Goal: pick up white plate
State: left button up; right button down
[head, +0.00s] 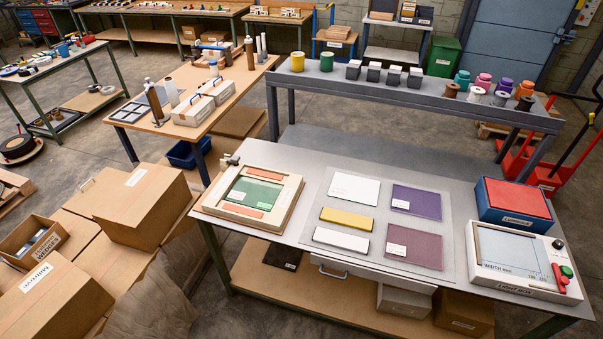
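Two white flat pieces lie on the grey mat (320,210) on the near metal table. The larger white plate (360,190) is at the mat's upper left and bears a small label. A narrower white strip (341,240) is at the lower left. A yellow strip (347,219) lies between them. Purple (424,205) and mauve (424,249) plates lie to their right. Neither of my grippers shows in the head view, and nothing covers the white pieces.
A wooden frame (285,211) with green and orange pieces stands left of the mat. A light box (540,287) and a blue box with a red top (518,198) stand right. Cardboard boxes (142,205) crowd the floor at left. A raised shelf (400,95) runs behind.

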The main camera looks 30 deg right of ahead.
aim_at(344, 241)
jog(key=z, duration=1.3)
jog(key=k, duration=0.4)
jog(key=z, duration=0.2)
jog(key=i, duration=0.5)
jog(key=z, duration=0.25)
